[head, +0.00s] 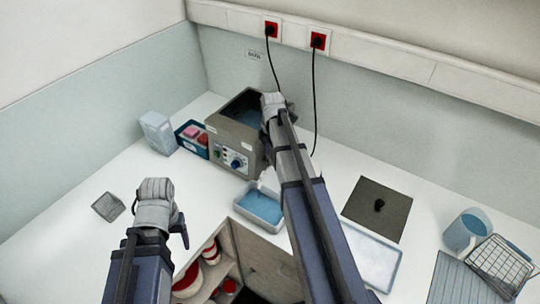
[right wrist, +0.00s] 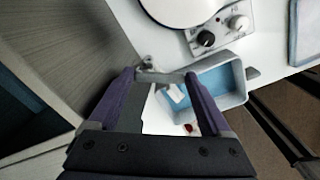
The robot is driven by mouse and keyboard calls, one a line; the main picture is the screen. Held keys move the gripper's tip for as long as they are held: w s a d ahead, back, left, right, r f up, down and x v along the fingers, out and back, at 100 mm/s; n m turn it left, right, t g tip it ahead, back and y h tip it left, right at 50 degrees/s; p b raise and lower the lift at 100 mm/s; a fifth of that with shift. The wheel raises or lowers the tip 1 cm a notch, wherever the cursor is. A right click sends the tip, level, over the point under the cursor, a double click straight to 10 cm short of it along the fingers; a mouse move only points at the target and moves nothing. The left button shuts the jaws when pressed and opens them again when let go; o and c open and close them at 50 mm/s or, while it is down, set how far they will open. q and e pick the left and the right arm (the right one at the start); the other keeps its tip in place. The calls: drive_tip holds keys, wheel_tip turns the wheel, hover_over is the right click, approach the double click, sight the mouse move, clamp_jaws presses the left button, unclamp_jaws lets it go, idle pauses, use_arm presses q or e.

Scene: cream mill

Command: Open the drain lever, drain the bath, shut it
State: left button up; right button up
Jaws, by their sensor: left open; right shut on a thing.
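The grey bath (head: 222,143) stands at the back of the bench with knobs on its front. Blue liquid shows inside it. My right arm covers its right side in the head view. In the right wrist view my right gripper (right wrist: 162,76) is shut on the grey drain lever (right wrist: 155,75), which lies across between the fingers beside the bath wall (right wrist: 85,45). A tray (right wrist: 238,85) with blue liquid sits below; it also shows in the head view (head: 262,222). I cannot tell whether liquid is flowing. My left gripper (head: 183,232) is open and empty above the front left bench.
A blue tub (head: 190,148) with pink pieces and a pale box (head: 157,133) stand left of the bath. A dark mat (head: 378,207), jug (head: 465,230) and wire basket (head: 500,264) are right. An open cupboard (head: 210,275) is below.

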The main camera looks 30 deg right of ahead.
drive_tip(key=shift+d+n, duration=0.1)
drive_tip(key=shift+n, duration=0.8)
drive_tip(key=o, duration=1.2)
drive_tip(key=shift+s, duration=0.1)
drive_tip(key=shift+c, duration=0.2)
